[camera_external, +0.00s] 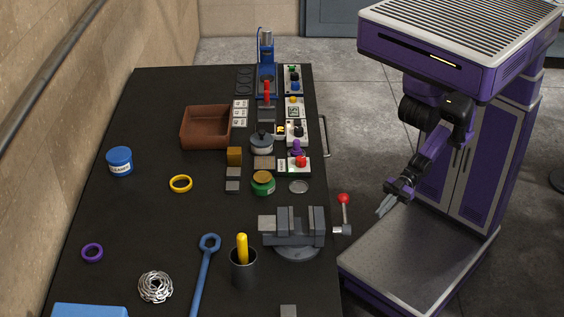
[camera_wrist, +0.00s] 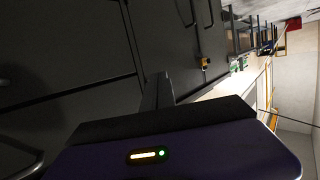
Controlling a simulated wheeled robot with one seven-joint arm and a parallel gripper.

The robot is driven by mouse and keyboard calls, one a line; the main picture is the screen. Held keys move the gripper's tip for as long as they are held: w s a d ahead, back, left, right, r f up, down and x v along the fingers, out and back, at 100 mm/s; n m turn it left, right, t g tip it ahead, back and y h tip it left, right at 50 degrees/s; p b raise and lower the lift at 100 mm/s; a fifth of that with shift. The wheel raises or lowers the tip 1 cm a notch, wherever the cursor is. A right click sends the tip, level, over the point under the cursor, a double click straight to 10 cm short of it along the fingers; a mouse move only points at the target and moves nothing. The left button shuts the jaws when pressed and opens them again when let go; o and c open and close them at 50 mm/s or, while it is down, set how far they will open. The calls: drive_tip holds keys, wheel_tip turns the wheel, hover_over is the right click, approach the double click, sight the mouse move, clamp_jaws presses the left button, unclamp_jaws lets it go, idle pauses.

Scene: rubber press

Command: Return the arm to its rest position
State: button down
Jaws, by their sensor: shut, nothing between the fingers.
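My arm is purple and black and hangs down from my body at the right of the external view, folded in front of my column. My gripper (camera_external: 384,207) points down and to the left, above the grey deck of my base. It is shut and empty. It is clear of the black workbench (camera_external: 150,215), which stands to its left with a gap between them. In the wrist view the grey fingers of my gripper (camera_wrist: 158,90) show close together, with nothing between them.
A bench vise (camera_external: 292,232) and a red-knobbed lever (camera_external: 343,212) are at the bench edge nearest my gripper. A brown tray (camera_external: 190,140), a blue jar (camera_external: 120,161) and a blue wrench (camera_external: 203,275) lie farther left. The wrist view shows dark panels with handles (camera_wrist: 60,70).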

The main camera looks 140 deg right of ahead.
wheel_tip(320, 180, up, 18)
drive_tip(key=p, duration=1.5)
drive_tip(key=shift+f, duration=0.25)
idle(0.6)
